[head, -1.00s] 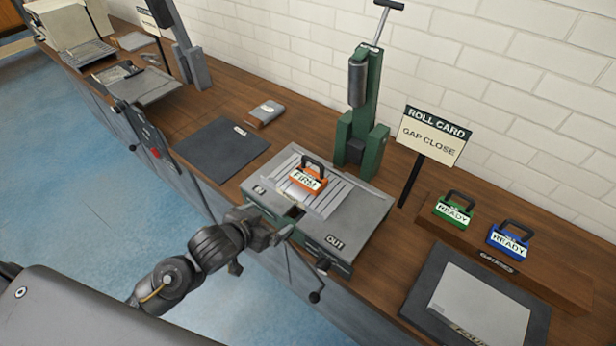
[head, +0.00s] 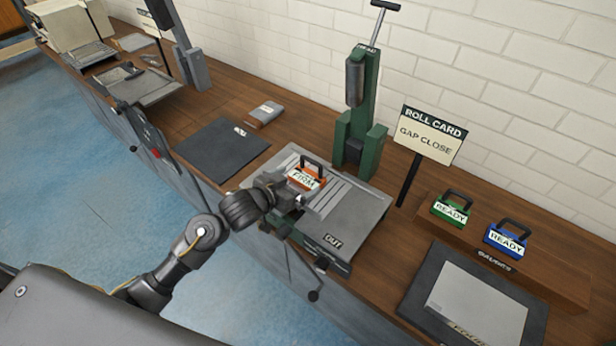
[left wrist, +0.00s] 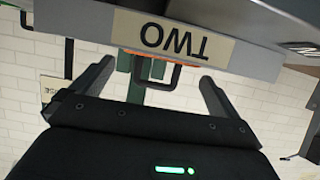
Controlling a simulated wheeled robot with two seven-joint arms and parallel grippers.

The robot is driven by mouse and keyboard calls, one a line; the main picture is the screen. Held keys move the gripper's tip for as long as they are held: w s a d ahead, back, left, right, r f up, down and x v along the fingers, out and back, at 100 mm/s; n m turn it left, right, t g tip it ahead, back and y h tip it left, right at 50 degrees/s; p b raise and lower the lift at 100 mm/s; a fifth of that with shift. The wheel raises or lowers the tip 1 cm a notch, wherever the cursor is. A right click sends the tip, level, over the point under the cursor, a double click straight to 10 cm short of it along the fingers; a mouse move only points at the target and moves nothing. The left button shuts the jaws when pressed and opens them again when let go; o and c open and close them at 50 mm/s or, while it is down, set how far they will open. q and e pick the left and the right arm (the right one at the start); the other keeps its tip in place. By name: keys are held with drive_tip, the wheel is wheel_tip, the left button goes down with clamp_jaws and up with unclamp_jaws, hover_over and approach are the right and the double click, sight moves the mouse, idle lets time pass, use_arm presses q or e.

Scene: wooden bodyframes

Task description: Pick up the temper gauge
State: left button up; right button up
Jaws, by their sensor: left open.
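An orange block with a black handle and a white FIRM label (head: 305,177) sits on the ridged top of a grey machine (head: 352,213). A green READY block (head: 452,207) and a blue READY block (head: 506,238) stand on a wooden ledge at right. None is labelled as a temper gauge. My left gripper (head: 290,191) is at the orange block's near side and partly covers it; contact is unclear. In the left wrist view its fingers (left wrist: 158,85) are apart, with the black handle (left wrist: 177,77) beyond them. My right gripper is out of view.
A grey panel marked TWO (left wrist: 190,38) crosses the upside-down wrist view. A green press column (head: 362,110) stands behind the machine, and a GAP CLOSE sign (head: 426,140) stands to its right. A dark mat (head: 222,150) lies left; a framed plate (head: 475,305) lies front right.

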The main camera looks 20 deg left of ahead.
sight(307, 177)
use_arm(q)
drive_tip(key=shift+w+d+f, duration=0.1)
drive_tip(key=shift+w+d, duration=0.05)
drive_tip(key=shift+w, duration=0.25)
drive_tip(key=p+x, duration=0.1)
drive_tip(key=x, duration=0.2)
drive_tip(key=shift+w+f, duration=0.2)
drive_tip(key=shift+w+d+f, duration=0.2)
drive_tip(key=shift+w, duration=0.1)
drive_tip(key=c, duration=0.9)
drive_tip(key=shift+o, duration=0.2)
drive_tip(key=shift+r, duration=0.1)
